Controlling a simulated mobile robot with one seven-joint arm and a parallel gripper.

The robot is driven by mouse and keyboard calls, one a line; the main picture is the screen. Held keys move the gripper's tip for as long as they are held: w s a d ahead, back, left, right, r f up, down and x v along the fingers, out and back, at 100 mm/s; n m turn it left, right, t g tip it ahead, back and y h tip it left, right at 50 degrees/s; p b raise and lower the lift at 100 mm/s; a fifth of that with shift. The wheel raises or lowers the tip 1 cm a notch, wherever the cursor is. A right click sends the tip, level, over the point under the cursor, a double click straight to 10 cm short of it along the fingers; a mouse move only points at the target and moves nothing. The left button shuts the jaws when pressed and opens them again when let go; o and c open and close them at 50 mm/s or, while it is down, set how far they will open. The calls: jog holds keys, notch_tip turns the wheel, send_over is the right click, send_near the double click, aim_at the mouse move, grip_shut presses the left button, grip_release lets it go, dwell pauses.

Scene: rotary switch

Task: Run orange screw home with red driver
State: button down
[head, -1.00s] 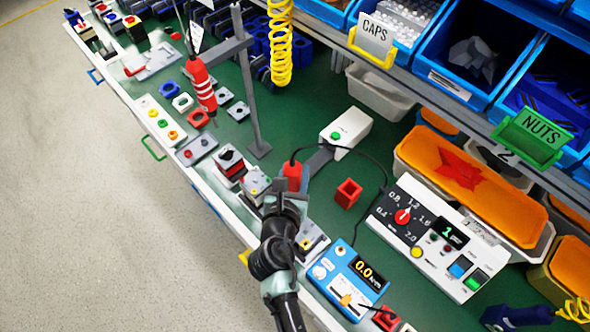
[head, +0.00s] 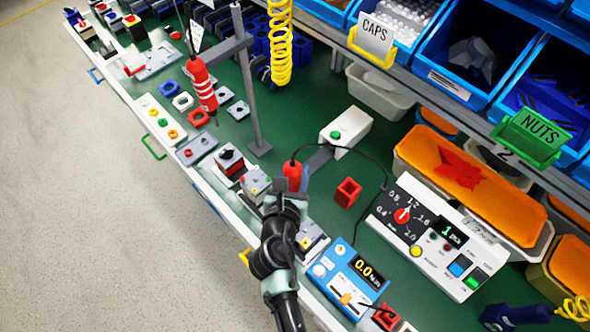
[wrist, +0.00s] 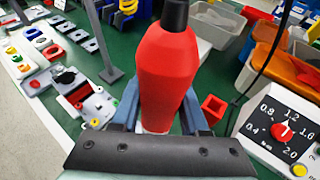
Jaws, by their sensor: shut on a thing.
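The red driver (head: 292,174) stands about upright in my gripper (head: 288,198), near the front edge of the green bench. In the wrist view the red driver (wrist: 168,68) fills the middle, with a black top. My gripper (wrist: 160,112) is shut on its body, one blue-grey finger on each side. The driver's lower end is hidden by my gripper. A small light-grey fixture (head: 257,184) with a yellowish spot on top is just left of my gripper; it also shows in the wrist view (wrist: 98,106). I cannot make out the orange screw for certain.
A red-and-white striped tool (head: 202,84) hangs left of a grey post (head: 249,100). A control box with a dial (head: 403,215) and a blue torque meter (head: 345,281) stand to the right. A red square holder (head: 348,192) stands on open green bench behind my gripper.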

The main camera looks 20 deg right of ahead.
dwell(0.5)
jog(key=shift+r+p, duration=2.3)
jog(key=shift+p, duration=0.3)
